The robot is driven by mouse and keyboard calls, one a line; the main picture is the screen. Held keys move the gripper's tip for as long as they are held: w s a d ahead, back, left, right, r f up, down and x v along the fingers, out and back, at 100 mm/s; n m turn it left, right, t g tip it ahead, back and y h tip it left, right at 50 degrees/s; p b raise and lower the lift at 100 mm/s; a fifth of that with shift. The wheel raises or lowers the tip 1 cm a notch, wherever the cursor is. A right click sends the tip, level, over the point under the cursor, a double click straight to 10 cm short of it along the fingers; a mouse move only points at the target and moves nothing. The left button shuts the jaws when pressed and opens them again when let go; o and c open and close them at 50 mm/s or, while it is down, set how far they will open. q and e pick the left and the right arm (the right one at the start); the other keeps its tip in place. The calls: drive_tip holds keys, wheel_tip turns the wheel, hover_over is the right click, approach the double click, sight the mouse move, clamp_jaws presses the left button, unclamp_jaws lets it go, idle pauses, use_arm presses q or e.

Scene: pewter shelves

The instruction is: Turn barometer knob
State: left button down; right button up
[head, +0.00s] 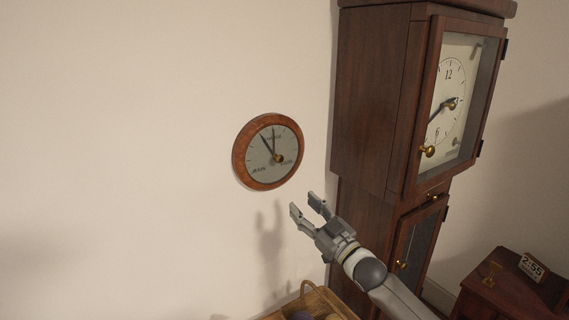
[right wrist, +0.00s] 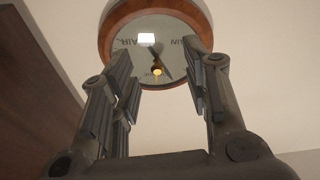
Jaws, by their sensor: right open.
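The barometer (head: 240,160) is a round dial in a reddish wooden ring, mounted on the pale wall. Its small brass knob (head: 279,158) sits at the middle of the dial, with dark hands beside it. My right gripper (head: 306,203) is open and empty, below and to the right of the barometer, apart from it. In the right wrist view the barometer (right wrist: 112,35) lies beyond the open fingers (right wrist: 165,75), and the brass knob (right wrist: 157,71) shows between them. My left gripper is not in view.
A tall dark wooden clock (head: 376,95) stands close on the right, its glass door bearing a brass knob (head: 428,151). A basket (head: 322,302) with a handle is at the bottom. A low cabinet (head: 510,295) with a small 2:55 display (head: 532,267) stands at lower right. The wall left of the barometer is bare.

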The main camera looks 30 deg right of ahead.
drive_tip(key=t+y, duration=0.1)
approach(281, 161)
drive_tip(key=s, duration=0.2)
drive_tip(key=shift+n, duration=0.4)
drive_tip(key=p+x, duration=0.1)
drive_tip(key=x, duration=0.2)
drive_tip(key=p+x, duration=0.1)
drive_tip(key=x, duration=0.2)
drive_tip(key=p+x, duration=0.1)
drive_tip(key=x, duration=0.2)
drive_tip(key=shift+d+f+p, duration=0.15)
drive_tip(key=shift+d+p, duration=0.1)
drive_tip(key=shift+p, duration=0.1)
drive_tip(key=shift+w+a, duration=0.15)
drive_tip(key=shift+w, duration=0.7)
drive_tip(key=shift+c, duration=0.4)
clamp_jaws()
